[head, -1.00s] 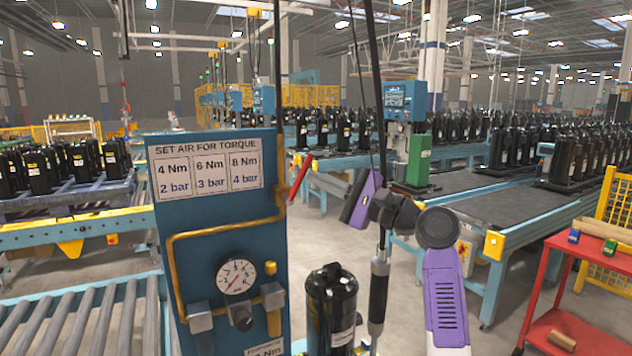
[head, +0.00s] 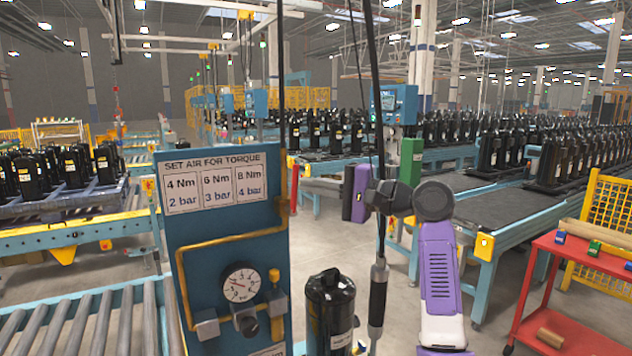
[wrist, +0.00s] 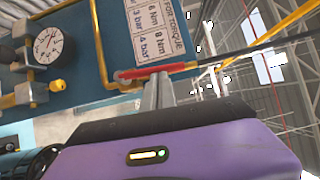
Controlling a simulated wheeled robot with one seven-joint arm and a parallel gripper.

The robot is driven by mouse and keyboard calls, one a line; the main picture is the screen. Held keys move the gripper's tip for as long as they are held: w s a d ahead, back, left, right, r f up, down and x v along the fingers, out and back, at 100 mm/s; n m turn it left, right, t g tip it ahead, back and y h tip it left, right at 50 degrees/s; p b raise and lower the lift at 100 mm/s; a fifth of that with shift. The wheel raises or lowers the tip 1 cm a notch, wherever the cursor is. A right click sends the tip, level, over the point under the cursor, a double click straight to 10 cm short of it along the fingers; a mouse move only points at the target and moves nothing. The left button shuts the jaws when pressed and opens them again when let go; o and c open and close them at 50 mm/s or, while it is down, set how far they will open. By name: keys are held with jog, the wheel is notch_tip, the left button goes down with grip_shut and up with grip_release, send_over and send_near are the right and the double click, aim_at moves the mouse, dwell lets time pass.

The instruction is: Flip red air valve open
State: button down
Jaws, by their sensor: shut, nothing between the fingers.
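The red air valve handle (head: 294,186) stands nearly upright at the right edge of the blue air panel (head: 225,225), beside the yellow pipe. In the wrist view the red handle (wrist: 155,71) runs along the pipe, by the torque label. My gripper (wrist: 158,84) is shut and empty, its grey fingertips at the handle, seemingly touching it.
A black compressor (head: 331,308) stands just right of the panel's base. A tool (head: 377,300) hangs on a cable near my arm. A roller conveyor (head: 95,325) lies left, and a red cart (head: 570,285) stands right.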

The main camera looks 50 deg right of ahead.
jog(key=shift+w+a+r+n, duration=0.15)
jog(key=shift+a+n, duration=0.1)
jog(key=shift+n, duration=0.15)
jog(key=shift+p, duration=0.3)
jog(key=b+v, duration=0.2)
jog(key=v, duration=0.6)
jog(key=shift+r, duration=0.15)
dwell(0.5)
